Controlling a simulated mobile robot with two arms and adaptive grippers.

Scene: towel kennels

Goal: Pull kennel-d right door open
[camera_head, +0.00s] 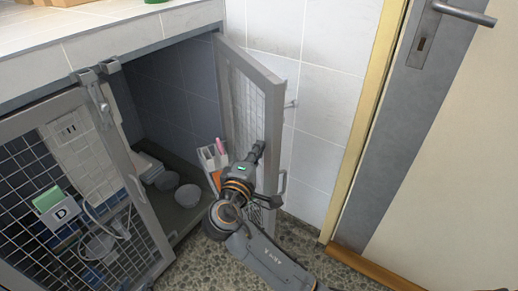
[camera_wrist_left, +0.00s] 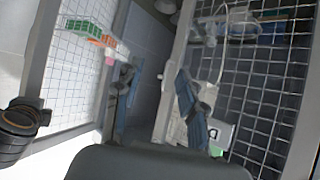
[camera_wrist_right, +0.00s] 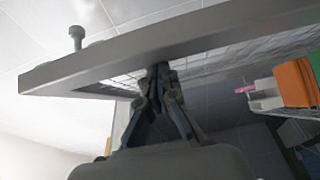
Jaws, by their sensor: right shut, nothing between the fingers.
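The right door (camera_head: 275,110) of kennel D stands swung out, with a gap between the kennel front and its free edge. It is a grey frame with wire mesh; its frame crosses the right wrist view (camera_wrist_right: 200,40). A pull handle (camera_head: 283,190) is low on its free edge. My right gripper (camera_head: 259,147) is shut and empty, its fingertips (camera_wrist_right: 158,70) close to the frame on the mesh side; I cannot tell whether they touch. My left gripper (camera_wrist_left: 155,75) is open and empty in its wrist view, facing the kennel, and is out of the head view.
The left door (camera_head: 105,150) with a "D" tag (camera_head: 60,212) is closed. Bowls (camera_head: 188,195) sit inside the kennel. A holder with orange and pink items (camera_head: 211,165) is beside the open door. A tiled wall (camera_head: 315,120) and a room door (camera_head: 440,160) stand right.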

